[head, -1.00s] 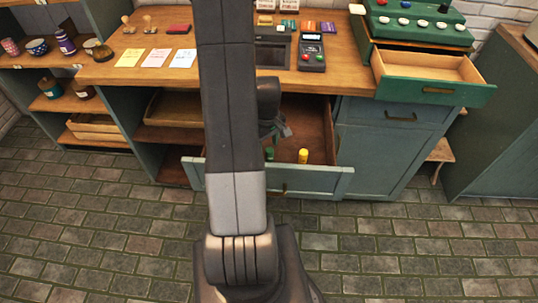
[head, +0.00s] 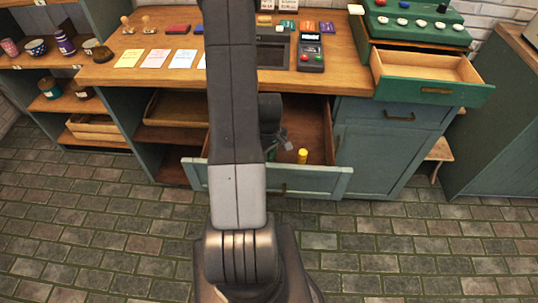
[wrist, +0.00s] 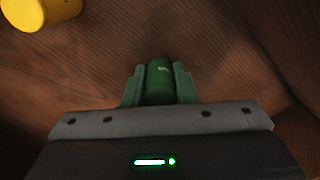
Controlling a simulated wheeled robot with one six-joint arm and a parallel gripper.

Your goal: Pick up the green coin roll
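The green coin roll (wrist: 159,82) shows in the wrist view between the two fingers of my gripper (wrist: 159,76). The fingers are apart, one on each side of the roll, with only a narrow gap; contact is not clear. In the head view the green roll (head: 271,156) is in the open lower drawer, partly hidden by my arm. My gripper (head: 280,141) is over that drawer, just above and right of the roll in the picture.
A yellow roll (head: 302,156) stands in the same drawer, right of the green one; it also shows at the upper left of the wrist view (wrist: 40,12). The drawer's front panel (head: 315,182) and side walls surround them. A green drawer (head: 435,88) stands open at the upper right.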

